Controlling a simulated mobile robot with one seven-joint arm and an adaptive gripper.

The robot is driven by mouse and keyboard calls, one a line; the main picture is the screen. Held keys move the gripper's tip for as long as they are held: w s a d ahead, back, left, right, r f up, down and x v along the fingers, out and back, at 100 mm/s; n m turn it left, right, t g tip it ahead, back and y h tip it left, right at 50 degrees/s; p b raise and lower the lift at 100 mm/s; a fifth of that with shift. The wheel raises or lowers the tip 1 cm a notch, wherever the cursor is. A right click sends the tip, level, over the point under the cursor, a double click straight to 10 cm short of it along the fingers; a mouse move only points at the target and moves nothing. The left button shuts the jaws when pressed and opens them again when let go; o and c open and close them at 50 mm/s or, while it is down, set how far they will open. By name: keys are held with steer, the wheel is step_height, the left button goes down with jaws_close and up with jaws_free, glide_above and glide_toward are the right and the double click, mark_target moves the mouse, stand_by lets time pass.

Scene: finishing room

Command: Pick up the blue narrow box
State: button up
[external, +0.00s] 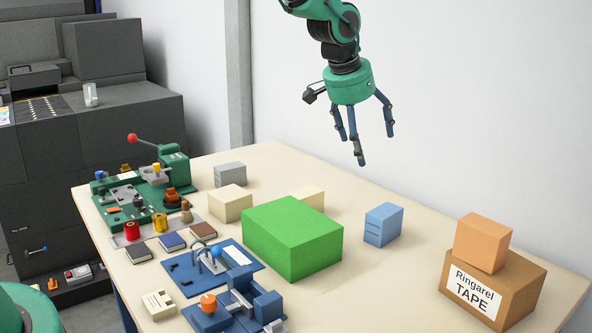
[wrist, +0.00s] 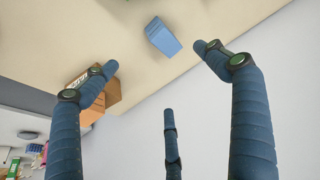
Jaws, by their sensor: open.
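The blue narrow box (external: 383,225) stands upright on the table, right of the large green box. It also shows in the wrist view (wrist: 162,37) near the top centre, beyond and between the fingertips. My gripper (external: 362,135) is open and empty, with its blue fingers spread. It hangs high above the table, clear of the blue box, and appears above and a little left of it in the external view. In the wrist view my gripper (wrist: 155,55) has nothing between its fingers.
The large green box (external: 290,237) stands left of the blue box, with cream boxes (external: 230,203) behind it. At right, an orange box (external: 483,242) sits on a cardboard tape box (external: 515,285). Fixtures and small parts fill the left side of the table (external: 400,290). A wall rises behind.

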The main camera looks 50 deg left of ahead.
glide_toward(388, 212)
steer(key=v, duration=0.4)
steer(key=shift+w+a+f, duration=0.1)
steer(key=shift+w+f, duration=0.15)
steer(key=shift+f, duration=0.15)
steer(key=shift+f, duration=0.1)
steer(key=shift+x, duration=4.2)
steer(key=shift+f, duration=0.1)
steer(key=shift+b+x, duration=0.35)
steer(key=shift+x, duration=1.95)
steer(key=shift+w+f, duration=0.1)
steer(key=shift+f, duration=0.05)
steer(key=shift+f, duration=0.25)
